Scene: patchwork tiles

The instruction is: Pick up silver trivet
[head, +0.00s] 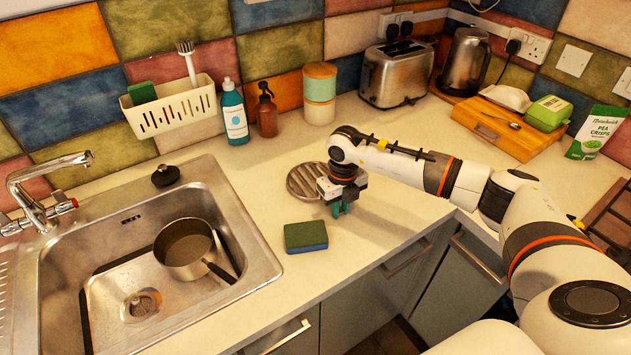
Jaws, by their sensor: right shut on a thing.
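The silver trivet (303,181) is a round, slatted metal disc on the pale worktop, right of the sink. Its right part is hidden behind my right gripper. My right gripper (341,208) comes in from the right and points down at the trivet's right edge. It is shut on the trivet, though the contact between its green-tipped fingers and the rim is hard to make out. The trivet appears flat at worktop level; I cannot tell whether it is lifted. My left gripper is not in view.
A green and blue sponge (306,237) lies just in front. The sink (70,262) holds a saucepan (186,246). Behind stand a soap bottle (234,112), a brown dispenser (266,112), a canister (319,95) and a toaster (397,75). A wooden board (510,128) is at back right.

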